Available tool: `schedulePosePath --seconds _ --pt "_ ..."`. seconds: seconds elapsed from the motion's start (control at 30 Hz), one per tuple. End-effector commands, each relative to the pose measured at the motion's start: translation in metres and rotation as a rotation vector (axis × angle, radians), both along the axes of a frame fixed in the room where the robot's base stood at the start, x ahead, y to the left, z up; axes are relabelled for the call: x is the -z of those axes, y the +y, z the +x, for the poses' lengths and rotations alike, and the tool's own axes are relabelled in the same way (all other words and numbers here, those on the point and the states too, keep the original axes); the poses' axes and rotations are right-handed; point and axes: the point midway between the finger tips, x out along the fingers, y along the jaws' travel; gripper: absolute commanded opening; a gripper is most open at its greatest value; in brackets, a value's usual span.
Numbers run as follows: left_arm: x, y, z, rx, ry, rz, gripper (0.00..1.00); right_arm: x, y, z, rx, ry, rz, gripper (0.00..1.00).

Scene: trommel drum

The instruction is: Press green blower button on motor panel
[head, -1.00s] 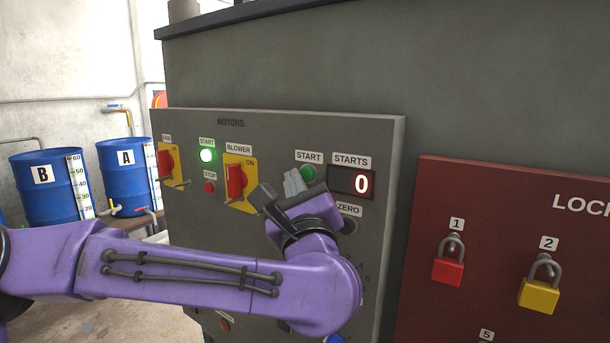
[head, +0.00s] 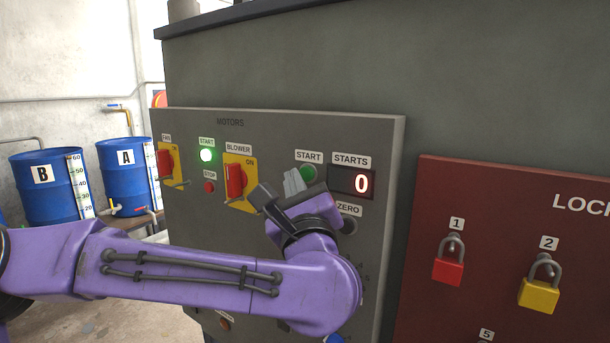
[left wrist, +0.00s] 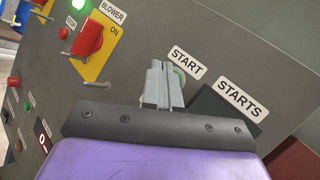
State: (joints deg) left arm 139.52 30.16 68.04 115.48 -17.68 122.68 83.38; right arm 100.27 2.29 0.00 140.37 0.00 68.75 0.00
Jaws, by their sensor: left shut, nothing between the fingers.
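The grey motor panel (head: 230,145) carries the green blower button (head: 307,173) under a START label, right of the red blower switch (head: 236,182). My left gripper (head: 293,182) is shut and empty, its fingertips just left of the green button and partly in front of it. In the left wrist view the closed fingers (left wrist: 162,68) cover part of the green button (left wrist: 179,76), whose right edge shows. I cannot tell whether the tips touch the button or panel. The button looks unlit. My right gripper is not in view.
A lit green START button (head: 207,156) and a red STOP button (head: 209,187) sit left of the blower switch. The STARTS display (head: 352,182) reads 0. A dark red lock board (head: 490,200) with padlocks stands at the right. Blue drums (head: 126,176) stand at the left.

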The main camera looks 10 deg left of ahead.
Motion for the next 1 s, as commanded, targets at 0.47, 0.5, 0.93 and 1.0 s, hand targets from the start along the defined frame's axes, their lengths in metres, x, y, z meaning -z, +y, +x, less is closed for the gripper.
schedulePosePath --seconds 0.47,0.5,0.93,1.0 --pt "0.0000 0.0000 0.0000 0.000 0.000 0.000 0.00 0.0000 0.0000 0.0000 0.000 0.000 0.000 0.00" --pt "0.0000 0.0000 0.0000 0.000 0.000 0.000 0.00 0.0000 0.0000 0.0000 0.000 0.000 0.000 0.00" --pt "0.0007 -0.0029 0.0081 0.000 0.001 0.000 0.00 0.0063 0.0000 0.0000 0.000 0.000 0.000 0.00" --pt "0.0001 -0.0028 0.0080 0.000 0.001 0.000 0.00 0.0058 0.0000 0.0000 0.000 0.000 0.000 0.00"
